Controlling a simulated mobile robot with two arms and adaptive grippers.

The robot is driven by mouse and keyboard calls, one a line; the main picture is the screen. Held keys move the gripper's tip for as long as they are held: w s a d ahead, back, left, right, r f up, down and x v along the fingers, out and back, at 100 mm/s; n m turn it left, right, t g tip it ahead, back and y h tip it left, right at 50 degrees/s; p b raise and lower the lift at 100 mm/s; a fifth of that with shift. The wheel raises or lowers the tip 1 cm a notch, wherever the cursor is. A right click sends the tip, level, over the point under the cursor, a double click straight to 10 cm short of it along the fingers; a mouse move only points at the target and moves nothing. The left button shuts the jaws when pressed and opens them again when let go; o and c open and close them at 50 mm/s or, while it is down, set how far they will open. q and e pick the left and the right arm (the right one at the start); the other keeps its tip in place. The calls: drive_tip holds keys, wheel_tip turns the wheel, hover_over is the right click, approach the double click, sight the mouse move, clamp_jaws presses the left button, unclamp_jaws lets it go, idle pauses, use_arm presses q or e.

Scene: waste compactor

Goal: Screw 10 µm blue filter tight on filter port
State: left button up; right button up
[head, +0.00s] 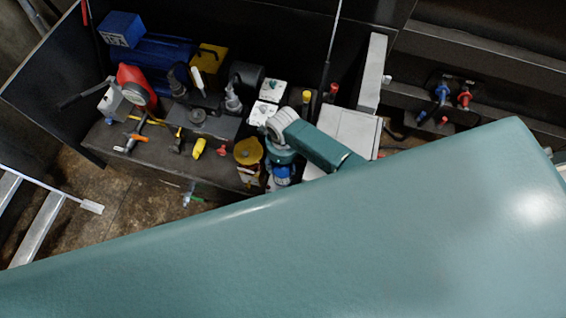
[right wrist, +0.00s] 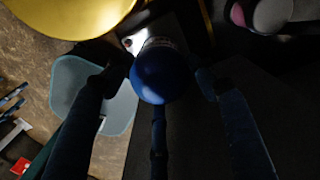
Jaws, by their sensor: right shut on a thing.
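The blue filter (head: 283,174) shows low beside the front edge of the dark machine bench in the head view. In the right wrist view it is a round blue body (right wrist: 160,72) with a greyish ring at its far end. My right gripper (right wrist: 157,85) is shut on it, with dark fingers around its sides. My left gripper is not in view.
A yellow round part (head: 248,151) is close to the left of the right gripper. The bench (head: 150,150) holds a red gauge (head: 135,85), a blue motor (head: 150,52) and several small valves. Floor (head: 125,200) is open in front. My teal arm covers the lower right.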

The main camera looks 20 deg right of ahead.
drive_tip(key=shift+s+r+m+p, duration=0.1)
drive_tip(key=shift+r+m+p, duration=0.05)
drive_tip(key=shift+m+p, duration=0.45)
drive_tip(key=shift+m, duration=0.8)
drive_tip(key=shift+f+m+p, duration=0.2)
drive_tip(key=shift+m+p, duration=0.25)
drive_tip(key=shift+m, duration=0.75)
drive_tip(key=o, duration=1.4)
drive_tip(key=shift+c, duration=0.6)
